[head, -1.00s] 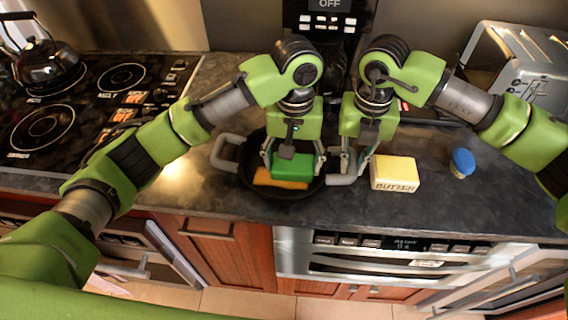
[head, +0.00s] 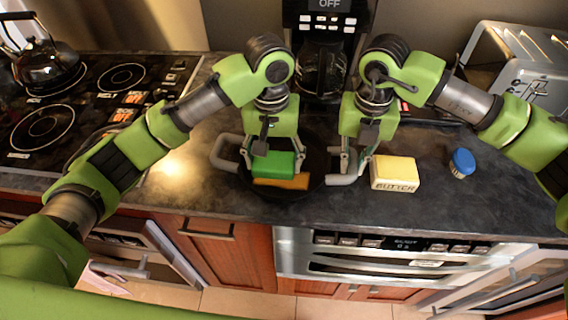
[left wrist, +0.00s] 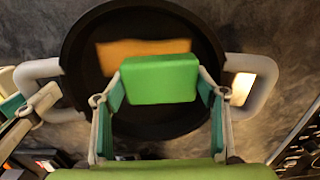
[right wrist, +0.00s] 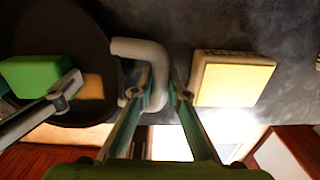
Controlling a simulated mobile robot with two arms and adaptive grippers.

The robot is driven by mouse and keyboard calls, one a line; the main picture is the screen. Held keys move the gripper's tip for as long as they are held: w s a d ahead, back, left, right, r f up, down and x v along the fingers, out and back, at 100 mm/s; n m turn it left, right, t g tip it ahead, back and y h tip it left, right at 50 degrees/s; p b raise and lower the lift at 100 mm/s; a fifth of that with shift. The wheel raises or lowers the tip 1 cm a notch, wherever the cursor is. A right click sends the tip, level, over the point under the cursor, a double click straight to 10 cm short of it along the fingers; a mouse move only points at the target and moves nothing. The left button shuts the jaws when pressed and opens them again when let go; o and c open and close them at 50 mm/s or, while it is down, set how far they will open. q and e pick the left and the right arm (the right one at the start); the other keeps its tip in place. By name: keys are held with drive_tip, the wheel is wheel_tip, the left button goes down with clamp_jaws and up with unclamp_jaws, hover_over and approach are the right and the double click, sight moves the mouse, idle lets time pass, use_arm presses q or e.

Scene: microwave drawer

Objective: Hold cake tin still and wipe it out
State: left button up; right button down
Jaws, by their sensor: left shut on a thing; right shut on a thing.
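The cake tin (head: 316,158) is a round, dark pan with two grey handles on the counter. My right gripper (head: 354,166) is shut on the tin's right handle (right wrist: 156,62). My left gripper (head: 270,166) is shut on a green sponge-like block (left wrist: 160,80) and holds it over the left part of the tin's inside. I cannot tell whether the block touches the tin's floor. An orange, flat patch (left wrist: 140,50) lies in the tin beside the block, partly covered by it in the head view. The left handle (head: 226,154) is free.
A butter block (head: 394,172) stands just right of my right gripper. A blue-capped shaker (head: 462,162) is further right. A stove with a kettle (head: 42,60) is at the left, a toaster (head: 520,75) and coffee machine (head: 328,55) at the back.

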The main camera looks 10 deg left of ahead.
sight(293, 163)
use_arm(q)
drive_tip(key=shift+s+d, duration=0.15)
drive_tip(key=shift+d, duration=2.15)
drive_tip(key=shift+a+f, duration=0.1)
drive_tip(key=shift+a, duration=2.35)
drive_tip(key=shift+d, duration=2.35)
drive_tip(key=shift+f, duration=0.1)
